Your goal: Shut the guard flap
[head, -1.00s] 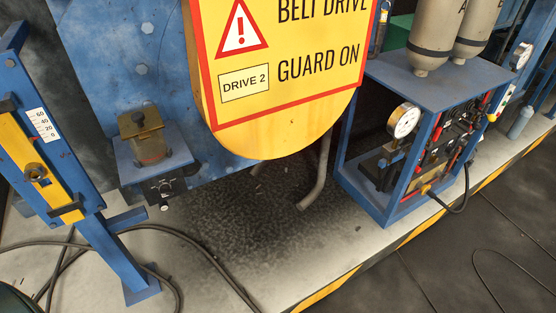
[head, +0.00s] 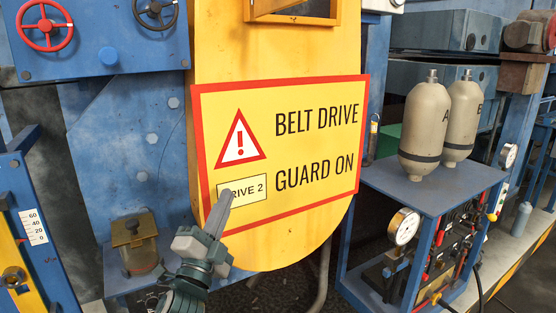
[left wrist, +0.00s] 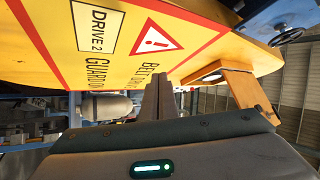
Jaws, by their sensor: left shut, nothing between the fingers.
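The yellow belt drive guard (head: 270,55) stands upright with a red-bordered warning sign (head: 290,150); it also shows in the left wrist view (left wrist: 45,50). At the top of the head view, a yellow framed part with a brownish recess, apparently the guard flap (head: 293,14), is cut off by the picture edge. In the left wrist view the flap (left wrist: 247,92) seems to stick out from the guard beside an opening, so it looks open. My left gripper (head: 227,196) is shut and empty, in front of the sign's lower left, below the flap. I cannot tell whether it touches the sign.
A red handwheel (head: 45,25) and a dark handwheel (head: 155,10) are on the blue panel at upper left. Two grey bottles (head: 425,130) stand on a blue frame (head: 420,190) at right, with a gauge (head: 404,226). The space before the guard's upper part looks clear.

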